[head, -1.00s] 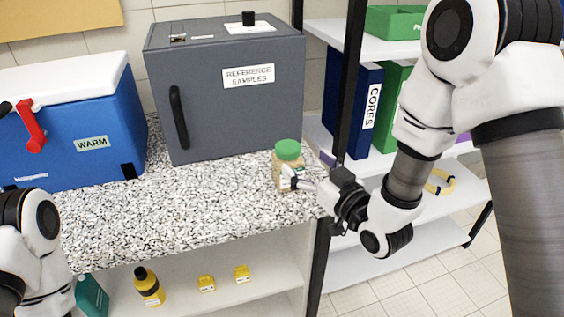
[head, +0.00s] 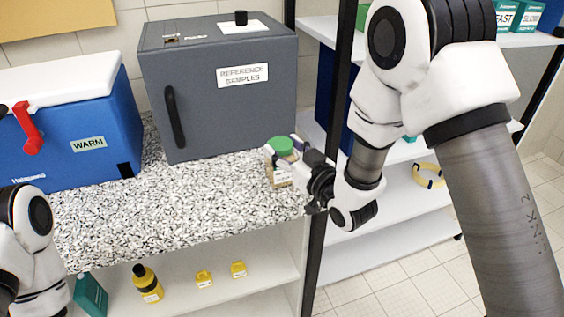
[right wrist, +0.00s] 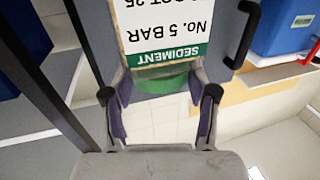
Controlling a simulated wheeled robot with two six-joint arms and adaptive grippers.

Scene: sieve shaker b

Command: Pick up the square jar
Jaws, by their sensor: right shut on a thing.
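The square jar (head: 278,178) has a pale body and a round green lid. It is at the right end of the speckled worktop, in front of the grey cabinet. My right gripper (head: 284,158) reaches it from the right and is shut on it near the lid. In the right wrist view the jar's white label (right wrist: 165,30) appears upside down, reading SEDIMENT No. 5 BAR, with the green lid between the fingers (right wrist: 163,100). I cannot tell whether the jar's base touches the worktop. My left gripper is out of view.
The grey cabinet (head: 215,110) labelled REFERENCE SAMPLES stands close behind the jar. A blue cooler (head: 85,120) marked WARM is at the left. A black shelf post (head: 330,130) is just right of the worktop (head: 170,205), whose middle is clear. A yellow bottle (head: 148,285) stands below.

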